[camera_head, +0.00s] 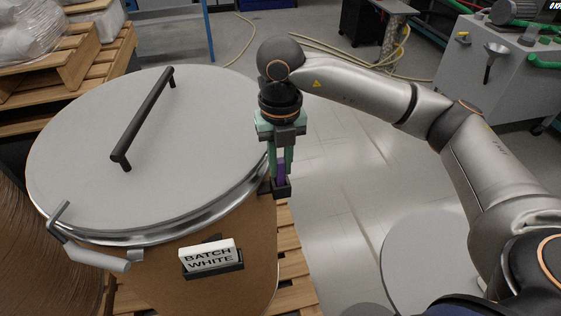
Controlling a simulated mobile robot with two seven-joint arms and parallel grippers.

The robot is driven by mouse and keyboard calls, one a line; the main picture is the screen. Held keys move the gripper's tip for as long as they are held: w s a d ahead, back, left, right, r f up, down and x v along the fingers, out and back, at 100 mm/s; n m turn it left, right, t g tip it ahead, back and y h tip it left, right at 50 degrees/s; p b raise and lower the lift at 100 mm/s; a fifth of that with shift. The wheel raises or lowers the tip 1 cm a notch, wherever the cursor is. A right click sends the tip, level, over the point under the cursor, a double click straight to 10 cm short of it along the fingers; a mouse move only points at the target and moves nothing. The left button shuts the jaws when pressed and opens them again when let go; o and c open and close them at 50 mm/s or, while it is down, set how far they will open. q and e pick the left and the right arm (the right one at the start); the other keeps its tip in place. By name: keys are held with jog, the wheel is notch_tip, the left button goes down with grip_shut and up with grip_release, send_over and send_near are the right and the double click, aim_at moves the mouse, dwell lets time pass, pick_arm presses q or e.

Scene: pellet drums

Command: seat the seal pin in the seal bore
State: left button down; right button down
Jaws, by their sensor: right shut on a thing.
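My right gripper (282,170) points down at the right side of the brown drum (225,280). Its greenish fingers are shut on a small purple seal pin (281,173). The pin sits between the fingers, directly above a small dark block (282,189) on the drum's side by the rim. The seal bore itself cannot be made out, and I cannot tell whether the pin's lower end is inside the block. My left gripper is not in view.
The drum has a grey lid (150,190) with a black bar handle (142,118), a lever clamp (95,256) and a "BATCH WHITE" card (208,256). Pallets with sacks (30,30) stand back left. A grey cabinet (495,80) stands back right.

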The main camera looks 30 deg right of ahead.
jog(key=shift+f, duration=0.3)
jog(key=shift+f, duration=0.2)
jog(key=c, duration=0.8)
grip_release()
jog(key=shift+r, duration=0.1)
notch_tip(320, 180, up, 12)
jog(key=shift+r, duration=0.15)
